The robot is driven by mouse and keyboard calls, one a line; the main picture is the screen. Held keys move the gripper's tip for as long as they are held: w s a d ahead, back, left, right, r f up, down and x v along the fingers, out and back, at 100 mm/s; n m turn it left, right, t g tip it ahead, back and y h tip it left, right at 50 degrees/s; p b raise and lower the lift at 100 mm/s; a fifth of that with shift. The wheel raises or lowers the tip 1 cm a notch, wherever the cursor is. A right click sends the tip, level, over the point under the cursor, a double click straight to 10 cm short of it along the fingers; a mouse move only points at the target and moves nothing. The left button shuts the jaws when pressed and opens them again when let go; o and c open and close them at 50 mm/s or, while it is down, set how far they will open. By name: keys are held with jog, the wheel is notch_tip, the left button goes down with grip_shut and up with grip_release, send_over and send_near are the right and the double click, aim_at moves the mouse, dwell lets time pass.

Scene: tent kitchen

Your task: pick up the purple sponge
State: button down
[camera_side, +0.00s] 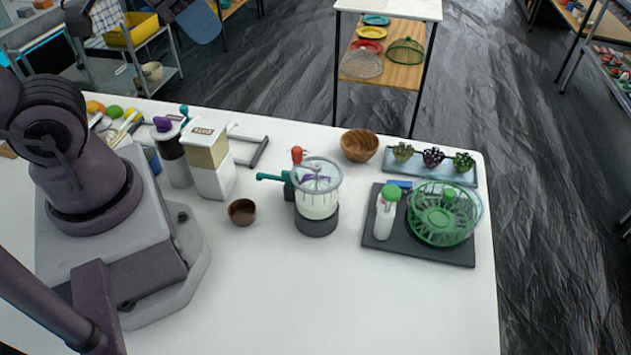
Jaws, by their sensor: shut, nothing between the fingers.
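I cannot make out a purple sponge in the side view. Purple shows inside the clear top of a hand-cranked container (318,203) at mid-table, but it looks like part of its inner mechanism. A purple knob (162,124) tops a dark canister at the back left. A small blue flat item (398,184) lies at the back of the dark tray (420,252), partly hidden behind a green-capped bottle (385,212). My gripper is outside the picture; only my base and arm links show at the left.
A green basket (444,214) stands on the dark tray. A wooden bowl (359,145), a small brown cup (242,212) and a blue tray (445,172) with small plants stand nearby. The white table's front (330,305) is clear.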

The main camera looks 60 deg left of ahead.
jog(key=shift+c, duration=0.8)
grip_release()
jog(key=w+f+m+g, duration=0.2)
jog(key=w+f+m, duration=0.3)
jog(key=f+m, duration=0.4)
jog(key=w+f+m+g, duration=0.2)
jog(key=w+f+m, duration=0.4)
jog(key=f+m, duration=0.3)
jog(key=w+f+m+g, duration=0.2)
jog(key=w+f+m, duration=0.3)
jog(key=f+m, duration=0.5)
jog(key=shift+w+a+f+m+g+h, duration=0.1)
jog(key=shift+w+a+m+g+h, duration=0.1)
jog(key=shift+a+m+g+h, duration=0.3)
jog(key=shift+s+d+f, duration=0.1)
jog(key=shift+f, duration=1.5)
jog(key=shift+s+d+f, duration=0.1)
jog(key=shift+f, duration=1.45)
